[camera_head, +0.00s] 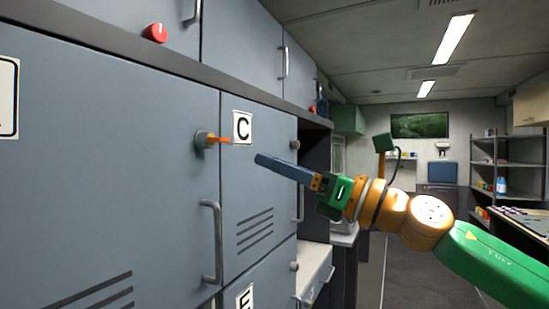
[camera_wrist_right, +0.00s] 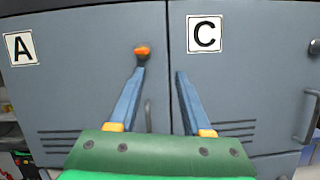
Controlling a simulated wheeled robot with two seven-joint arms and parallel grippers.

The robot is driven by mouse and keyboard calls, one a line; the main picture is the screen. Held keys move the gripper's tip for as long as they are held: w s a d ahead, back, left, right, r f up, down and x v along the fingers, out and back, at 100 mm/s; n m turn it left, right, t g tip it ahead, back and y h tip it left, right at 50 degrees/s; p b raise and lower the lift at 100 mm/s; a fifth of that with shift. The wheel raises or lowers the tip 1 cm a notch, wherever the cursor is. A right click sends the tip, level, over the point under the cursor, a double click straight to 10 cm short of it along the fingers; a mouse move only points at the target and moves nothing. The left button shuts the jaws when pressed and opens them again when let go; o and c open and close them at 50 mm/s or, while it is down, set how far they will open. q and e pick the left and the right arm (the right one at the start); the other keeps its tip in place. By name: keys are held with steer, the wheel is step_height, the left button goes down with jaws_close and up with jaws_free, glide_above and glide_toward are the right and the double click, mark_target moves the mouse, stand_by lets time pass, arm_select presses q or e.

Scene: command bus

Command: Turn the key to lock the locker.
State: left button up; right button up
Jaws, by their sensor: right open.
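An orange key (camera_head: 220,141) sticks out of a round grey lock (camera_head: 203,140) near the upper right edge of a closed blue-grey locker door (camera_head: 120,190). The right wrist view shows the key (camera_wrist_right: 142,51) end-on between the A and C labels. My right gripper (camera_head: 264,160) is open and empty, apart from the key, to its right and slightly lower in the head view. In the right wrist view the gripper (camera_wrist_right: 160,74) has its left fingertip just below the key; the key is not centred between the fingers. My left gripper is not in view.
A vertical handle (camera_head: 212,242) stands out below the lock. The C door (camera_head: 258,190) is beside it, with a knob (camera_head: 295,145) at its edge. A red knob (camera_head: 155,33) is on the upper cabinet. The aisle floor (camera_head: 410,280) is clear.

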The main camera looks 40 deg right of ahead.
mark_target(226, 140)
steer(key=w+a+r+p, duration=0.1)
steer(key=a+p, duration=0.1)
steer(key=p, duration=0.1)
steer(key=w+a+r+n+p, duration=0.1)
steer(key=w+p, duration=0.1)
steer(key=p, duration=0.1)
steer(key=w+a+r+n+p, duration=0.1)
steer(key=w+a+p, duration=0.1)
steer(key=p, duration=0.2)
steer(key=shift+w+a+r+g+y, duration=0.25)
steer(key=shift+a+r+g+y, duration=0.05)
steer(key=shift+r, duration=0.1)
steer(key=shift+w+f+p, duration=0.15)
steer(key=shift+w+p, duration=0.3)
steer(key=shift+p, duration=0.3)
